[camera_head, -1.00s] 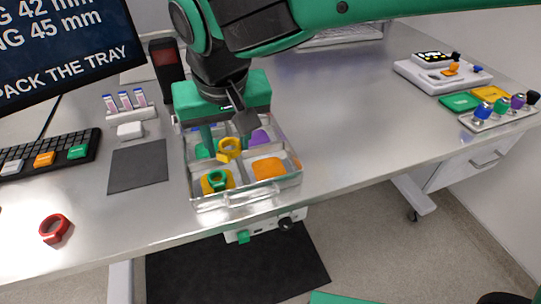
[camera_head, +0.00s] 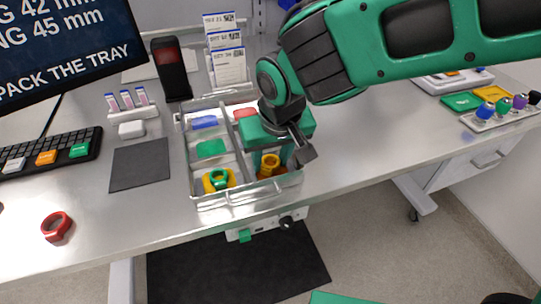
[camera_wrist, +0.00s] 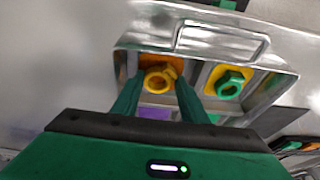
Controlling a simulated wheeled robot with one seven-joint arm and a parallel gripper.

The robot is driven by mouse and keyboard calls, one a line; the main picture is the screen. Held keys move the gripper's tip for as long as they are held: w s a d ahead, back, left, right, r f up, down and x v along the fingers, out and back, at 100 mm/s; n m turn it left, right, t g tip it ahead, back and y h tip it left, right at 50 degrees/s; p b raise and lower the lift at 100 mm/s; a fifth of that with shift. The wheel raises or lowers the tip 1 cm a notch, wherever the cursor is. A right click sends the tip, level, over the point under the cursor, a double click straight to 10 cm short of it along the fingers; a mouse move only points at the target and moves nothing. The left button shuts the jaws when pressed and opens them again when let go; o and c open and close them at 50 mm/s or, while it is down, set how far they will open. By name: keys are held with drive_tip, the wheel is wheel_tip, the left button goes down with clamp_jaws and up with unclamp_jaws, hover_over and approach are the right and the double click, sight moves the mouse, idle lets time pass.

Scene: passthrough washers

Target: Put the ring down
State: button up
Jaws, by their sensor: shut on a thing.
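My gripper (camera_head: 282,160) points down over the front right compartment of the metal tray (camera_head: 235,198). It is shut on a yellow ring (camera_head: 267,165), which also shows between the two green fingers in the wrist view (camera_wrist: 154,84). The ring is over the orange pad (camera_wrist: 160,61) of that compartment; whether it touches the pad I cannot tell. A green ring (camera_head: 217,178) lies on the yellow pad (camera_head: 208,187) in the front left compartment, and also shows in the wrist view (camera_wrist: 230,83). The purple pad (camera_wrist: 153,113) is partly hidden by my gripper.
Blue (camera_head: 204,122), green (camera_head: 211,148) and red (camera_head: 244,113) pads line other compartments. A dark mat (camera_head: 140,166) and keyboard (camera_head: 45,158) are left of the tray.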

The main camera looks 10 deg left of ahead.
drive_tip(key=o, duration=1)
drive_tip(key=shift+o, duration=0.2)
drive_tip(key=v, duration=1.2)
drive_tip(key=shift+s, duration=0.1)
